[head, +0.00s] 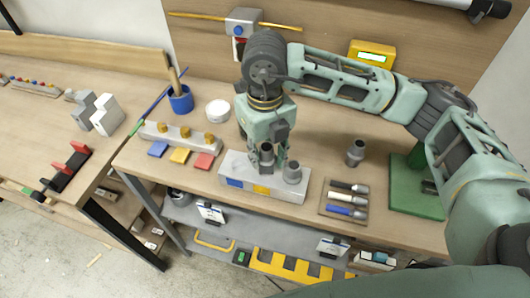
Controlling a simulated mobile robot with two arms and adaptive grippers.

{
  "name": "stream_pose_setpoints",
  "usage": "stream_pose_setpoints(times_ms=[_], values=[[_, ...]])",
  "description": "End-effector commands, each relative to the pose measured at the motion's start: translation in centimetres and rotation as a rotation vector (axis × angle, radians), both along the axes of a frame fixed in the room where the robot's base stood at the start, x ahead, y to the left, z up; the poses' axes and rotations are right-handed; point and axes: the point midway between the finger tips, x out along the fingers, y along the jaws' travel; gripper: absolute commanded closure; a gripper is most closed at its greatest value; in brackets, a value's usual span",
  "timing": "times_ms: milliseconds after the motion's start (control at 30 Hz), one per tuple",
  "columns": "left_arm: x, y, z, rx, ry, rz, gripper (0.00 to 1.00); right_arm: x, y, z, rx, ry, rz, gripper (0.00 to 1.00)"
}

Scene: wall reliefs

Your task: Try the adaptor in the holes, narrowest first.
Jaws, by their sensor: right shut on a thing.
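My right gripper (267,163) points down over the light grey block (305,187) on the bench. It is shut on a dark grey cylindrical piece, seemingly the adaptor (266,154), at the block's top. I cannot tell whether the adaptor is in a hole or just above one. The block has a blue patch (235,182) and a yellow patch (262,190) on its front. A stepped grey cylinder (291,173) stands at the block's right end. The gripper hides much of the block's top and any holes there. My left gripper is out of view.
Another grey stepped cylinder (355,152) stands on the bench to the right. A tray (327,211) with several tools and a green stand (410,190) are near it. A pegged grey bar (170,138), blue cup (181,100) and white round container (218,111) are left.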

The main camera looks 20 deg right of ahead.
Motion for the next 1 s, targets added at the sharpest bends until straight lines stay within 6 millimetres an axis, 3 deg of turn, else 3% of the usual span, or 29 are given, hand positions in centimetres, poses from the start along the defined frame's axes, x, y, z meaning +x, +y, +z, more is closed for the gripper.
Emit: stream_pose_setpoints(times_ms=[1000], values=[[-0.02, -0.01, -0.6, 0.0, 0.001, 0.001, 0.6, 0.0, -0.01, 0.04, 0.0, 0.0, 0.0, 0.95]])
